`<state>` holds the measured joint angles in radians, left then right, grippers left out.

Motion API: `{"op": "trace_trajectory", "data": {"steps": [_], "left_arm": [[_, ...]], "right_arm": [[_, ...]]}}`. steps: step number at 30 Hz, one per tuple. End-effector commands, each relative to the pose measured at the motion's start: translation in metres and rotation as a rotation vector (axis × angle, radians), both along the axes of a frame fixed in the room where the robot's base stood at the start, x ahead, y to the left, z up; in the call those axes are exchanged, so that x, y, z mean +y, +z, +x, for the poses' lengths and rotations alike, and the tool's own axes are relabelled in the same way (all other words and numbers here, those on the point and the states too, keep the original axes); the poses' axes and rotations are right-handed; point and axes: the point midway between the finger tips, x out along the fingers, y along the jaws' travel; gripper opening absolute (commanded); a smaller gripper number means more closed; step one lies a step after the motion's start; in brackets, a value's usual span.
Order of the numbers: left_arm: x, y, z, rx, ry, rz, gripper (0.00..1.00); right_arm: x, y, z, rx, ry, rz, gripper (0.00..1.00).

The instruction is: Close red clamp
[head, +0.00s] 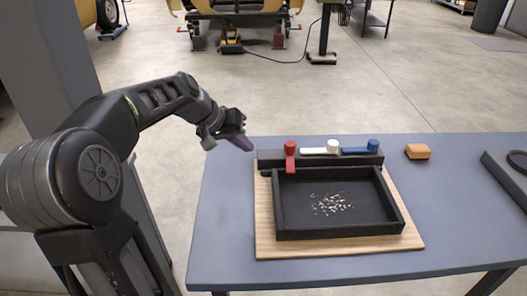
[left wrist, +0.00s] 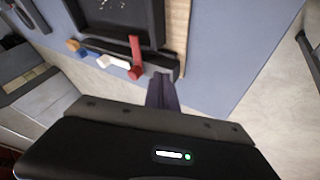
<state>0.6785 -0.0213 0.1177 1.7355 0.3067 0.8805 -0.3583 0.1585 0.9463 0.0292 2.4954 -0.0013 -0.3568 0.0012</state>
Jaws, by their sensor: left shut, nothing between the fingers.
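The red clamp (head: 290,157) is at the left end of the black bar at the back of the dark tray (head: 397,202). Its lever points toward the front, over the tray's back edge. It also shows in the left wrist view (left wrist: 136,56). A white clamp (head: 320,149) and a blue clamp (head: 360,150) sit to its right, with levers lying along the bar. My left gripper (head: 246,144) is shut and empty, to the left of the red clamp and apart from it. Its fingers also show in the left wrist view (left wrist: 162,92). My right gripper is not in view.
The tray lies on a wooden board (head: 265,225) on a blue-grey table (head: 225,215) and holds scattered pale chips (head: 332,204). An orange block (head: 417,151) and a dark case (head: 508,170) are to the right. The table's left front is bare.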

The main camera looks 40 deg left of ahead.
Motion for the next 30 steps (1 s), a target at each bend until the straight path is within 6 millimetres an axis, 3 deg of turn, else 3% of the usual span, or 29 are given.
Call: {"op": "trace_trajectory", "data": {"steps": [8,18,24,30], "left_arm": [[-0.007,-0.026,0.018,0.004,-0.003,-0.004,0.00],[-0.022,-0.080,0.056,0.004,-0.003,-0.004,0.00],[-0.047,-0.075,0.071,0.002,-0.003,-0.001,0.00],[-0.054,-0.077,0.075,0.002,0.000,-0.001,0.00]], "right_arm": [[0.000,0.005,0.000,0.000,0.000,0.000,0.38],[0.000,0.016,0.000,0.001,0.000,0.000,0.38],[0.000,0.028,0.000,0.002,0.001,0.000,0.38],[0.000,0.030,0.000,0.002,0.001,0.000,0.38]]}}
